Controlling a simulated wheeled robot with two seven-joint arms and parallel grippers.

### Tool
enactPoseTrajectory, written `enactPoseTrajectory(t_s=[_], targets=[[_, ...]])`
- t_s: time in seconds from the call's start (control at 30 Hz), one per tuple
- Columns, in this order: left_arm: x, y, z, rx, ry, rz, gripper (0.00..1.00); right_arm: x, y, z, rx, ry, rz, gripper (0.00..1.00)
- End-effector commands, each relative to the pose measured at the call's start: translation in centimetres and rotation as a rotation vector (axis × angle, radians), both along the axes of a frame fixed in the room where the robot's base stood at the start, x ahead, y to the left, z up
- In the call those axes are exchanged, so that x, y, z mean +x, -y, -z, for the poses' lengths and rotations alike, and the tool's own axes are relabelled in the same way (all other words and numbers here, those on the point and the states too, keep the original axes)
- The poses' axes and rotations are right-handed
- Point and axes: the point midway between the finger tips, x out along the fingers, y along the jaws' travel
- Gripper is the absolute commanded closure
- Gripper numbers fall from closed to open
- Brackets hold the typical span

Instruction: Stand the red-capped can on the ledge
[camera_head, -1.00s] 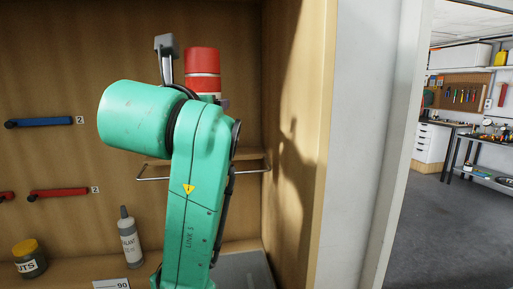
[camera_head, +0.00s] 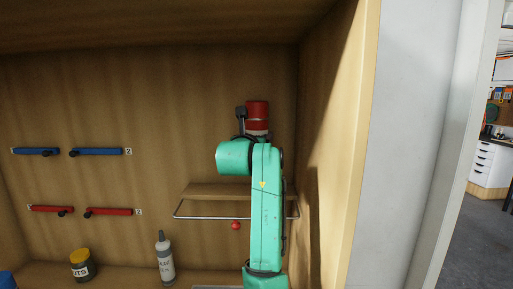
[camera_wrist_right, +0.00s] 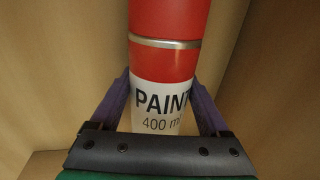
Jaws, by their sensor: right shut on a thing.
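The red-capped can (camera_head: 257,114) is held upright above the ledge (camera_head: 225,190) in the head view. In the right wrist view the can (camera_wrist_right: 166,65) shows a red top, a silver ring and a white label reading PAINT 400 ml. My right gripper (camera_wrist_right: 163,100) is shut on the can, one purple finger on each side. In the head view my right arm covers part of the ledge and most of the gripper (camera_head: 257,134). The ledge is a wooden shelf with a metal rail along its front. My left gripper is not in view.
A grey-capped bottle (camera_head: 165,260) and a yellow-lidded jar (camera_head: 82,265) stand on the cabinet floor at lower left. Blue handles (camera_head: 95,151) and red handles (camera_head: 108,212) are on the back panel. The cabinet's right wall (camera_head: 340,150) is close to my arm. A small red ball (camera_head: 236,225) shows below the rail.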

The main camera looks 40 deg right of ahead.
Motion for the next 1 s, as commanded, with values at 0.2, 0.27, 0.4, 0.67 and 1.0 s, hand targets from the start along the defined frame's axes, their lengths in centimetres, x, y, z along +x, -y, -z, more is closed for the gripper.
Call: enactPoseTrajectory(t_s=[0.2,0.27,0.4,0.67,1.0], targets=[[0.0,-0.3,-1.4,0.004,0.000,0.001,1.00,-0.1,-0.2,2.7,-0.002,-0.004,-0.001,1.00],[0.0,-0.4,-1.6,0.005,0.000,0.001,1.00,-0.1,-0.2,3.2,-0.002,-0.004,0.000,1.00],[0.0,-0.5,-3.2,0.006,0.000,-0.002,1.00,-0.1,-0.2,5.4,-0.004,-0.007,0.000,1.00],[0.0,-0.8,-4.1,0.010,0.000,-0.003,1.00,0.2,0.0,6.7,-0.002,-0.001,-0.001,1.00],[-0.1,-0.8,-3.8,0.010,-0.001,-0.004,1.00,0.2,0.0,7.1,0.000,-0.004,-0.001,0.00]])
